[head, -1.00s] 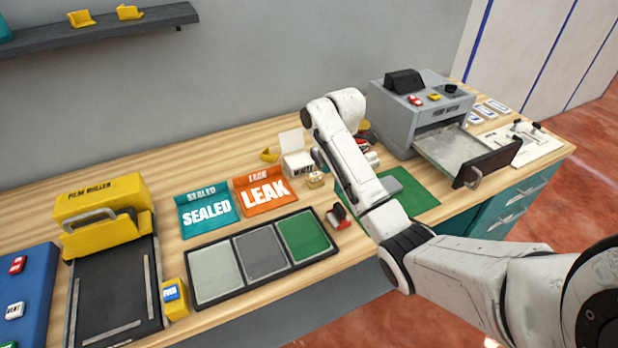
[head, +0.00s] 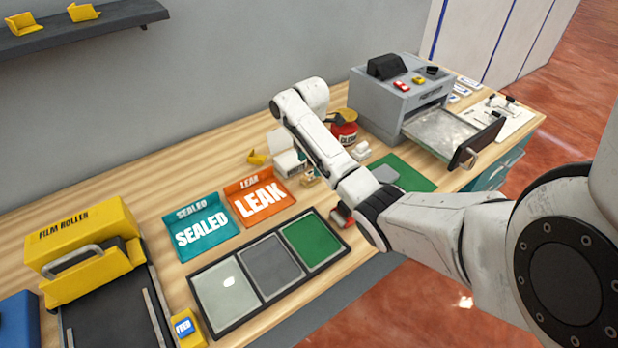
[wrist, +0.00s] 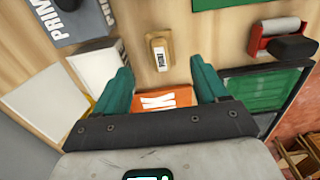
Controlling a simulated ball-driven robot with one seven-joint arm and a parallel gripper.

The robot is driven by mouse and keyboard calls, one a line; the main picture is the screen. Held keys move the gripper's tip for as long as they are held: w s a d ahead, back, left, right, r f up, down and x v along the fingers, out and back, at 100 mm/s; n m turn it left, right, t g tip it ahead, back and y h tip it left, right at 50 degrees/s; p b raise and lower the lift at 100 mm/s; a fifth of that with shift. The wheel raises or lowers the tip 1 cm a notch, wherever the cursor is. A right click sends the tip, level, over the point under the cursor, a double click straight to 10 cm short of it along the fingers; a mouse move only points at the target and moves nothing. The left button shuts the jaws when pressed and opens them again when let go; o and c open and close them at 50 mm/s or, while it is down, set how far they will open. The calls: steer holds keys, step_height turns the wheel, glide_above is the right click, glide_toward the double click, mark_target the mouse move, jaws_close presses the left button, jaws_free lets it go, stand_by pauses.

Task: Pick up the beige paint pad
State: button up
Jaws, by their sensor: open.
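In the head view the pad (head: 310,179) is small, just right of the orange LEAK card and partly hidden near my arm. My gripper (wrist: 160,68) is open and empty, its two teal fingers spread wide on either side of the pad's line. The fingers do not visibly touch it. In the head view my gripper is mostly hidden by the arm.
The orange LEAK card (head: 260,199) and a white box (head: 287,163) stand close by. A tray with grey and green panels (head: 265,315) lies in front. A grey PRIME card (wrist: 72,22) lies at upper left.

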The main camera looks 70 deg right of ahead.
mark_target(310, 172)
steer(key=shift+s+f+p, duration=0.1)
steer(key=shift+f+p, duration=0.25)
steer(key=shift+f, duration=2.4)
steer(key=c, duration=1.1)
